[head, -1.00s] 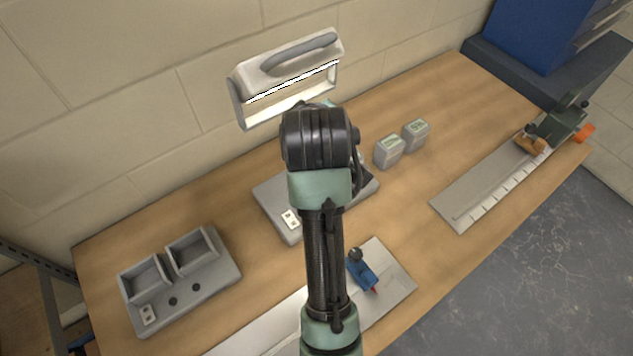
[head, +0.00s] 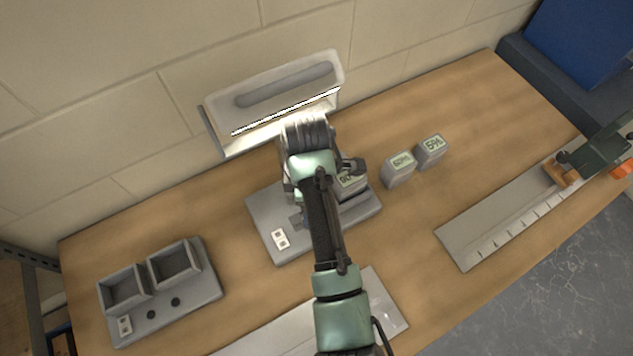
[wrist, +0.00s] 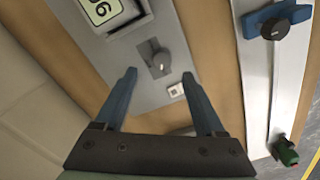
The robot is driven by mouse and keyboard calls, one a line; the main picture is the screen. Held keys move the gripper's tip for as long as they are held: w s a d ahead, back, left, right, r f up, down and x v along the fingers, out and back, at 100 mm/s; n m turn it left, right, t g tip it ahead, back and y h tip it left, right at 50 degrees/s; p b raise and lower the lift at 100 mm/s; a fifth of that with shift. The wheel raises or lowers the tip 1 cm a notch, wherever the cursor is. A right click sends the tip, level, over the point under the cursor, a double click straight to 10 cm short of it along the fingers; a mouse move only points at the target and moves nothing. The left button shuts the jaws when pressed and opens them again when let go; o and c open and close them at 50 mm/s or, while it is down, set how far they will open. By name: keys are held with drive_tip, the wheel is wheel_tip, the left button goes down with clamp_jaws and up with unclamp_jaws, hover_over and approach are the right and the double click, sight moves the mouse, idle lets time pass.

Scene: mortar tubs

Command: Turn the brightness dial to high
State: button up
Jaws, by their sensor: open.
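In the wrist view a small grey dial (wrist: 160,63) with a dark pointer-like part stands on a grey base plate (wrist: 186,45). I take it for the brightness dial; its exact setting cannot be read. My gripper (wrist: 162,78) is open, with its two blue fingers apart on either side of the dial in the picture and nothing between them. Contact cannot be told. In the head view the same base plate (head: 262,215) lies under a lamp (head: 275,97) with a lit strip. My arm hides the dial there.
Two more labelled tubs (head: 398,170) (head: 431,150) stand to the right. A two-bin tray (head: 190,318) is at left and a ruled plate (head: 475,232) at right. A blue clamp (wrist: 279,20) sits on a pale strip.

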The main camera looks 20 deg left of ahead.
drive_tip(key=f, duration=0.6)
drive_tip(key=shift+s+p, duration=0.3)
drive_tip(key=shift+p, duration=0.05)
drive_tip(key=shift+f, duration=0.4)
drive_tip(key=shift+c, duration=0.4)
drive_tip(key=shift+w, duration=0.1)
clamp_jaws()
